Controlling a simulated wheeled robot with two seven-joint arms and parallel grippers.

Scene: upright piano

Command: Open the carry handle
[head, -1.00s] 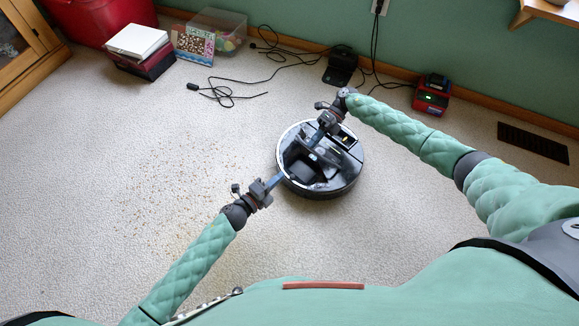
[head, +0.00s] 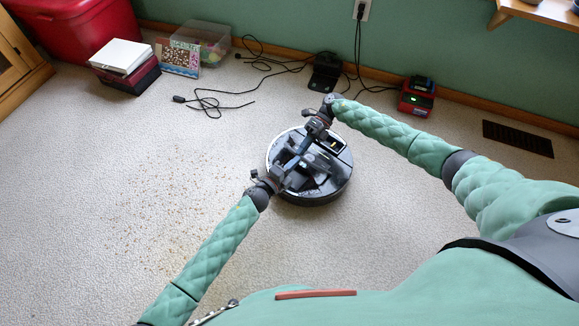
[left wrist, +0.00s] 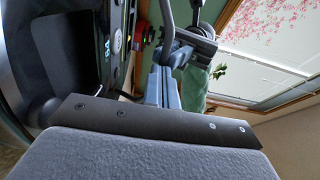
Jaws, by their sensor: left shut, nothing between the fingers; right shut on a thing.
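A round black robot vacuum (head: 337,188) sits flat on the carpet in the head view, and its dark body fills the left of the left wrist view (left wrist: 60,40). My right gripper (head: 304,147) reaches in over its far left part and is shut on what seems to be the carry handle, which the fingers hide. My left gripper (head: 284,176) is shut and empty over the near left edge, close to the right gripper. In the left wrist view the right gripper's blue-grey fingers (left wrist: 165,82) show beyond my left gripper's grey pad.
Black cables (head: 235,102) lie on the floor toward the wall. A black dock (head: 326,72) and a red device (head: 417,97) stand by the wall. Boxes (head: 125,62) are at the back left. Crumbs (head: 160,200) dot the carpet at left, which is otherwise clear.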

